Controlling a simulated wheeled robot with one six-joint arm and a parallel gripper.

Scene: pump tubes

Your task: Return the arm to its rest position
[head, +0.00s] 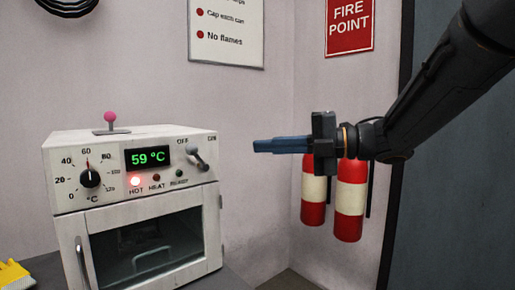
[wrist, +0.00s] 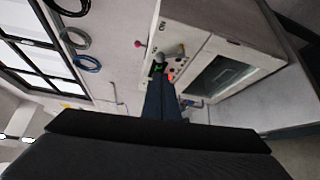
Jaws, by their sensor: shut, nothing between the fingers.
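My gripper (head: 256,146) is shut with its blue fingers together and nothing between them. In the head view it points left in free air, to the right of the white oven (head: 205,230) and apart from it. My dark arm reaches in from the upper right. In the wrist view the shut fingers (wrist: 158,84) point toward the oven (wrist: 262,30), which looks tilted there.
The oven has a lever switch (head: 197,157), a dial (head: 90,178), a pink-knobbed lever (head: 110,118) on top and a display (head: 149,158) reading 59 °C. The HOT lamp glows red. Two fire extinguishers (head: 350,212) hang behind my gripper. A yellow object (head: 14,274) lies at lower left.

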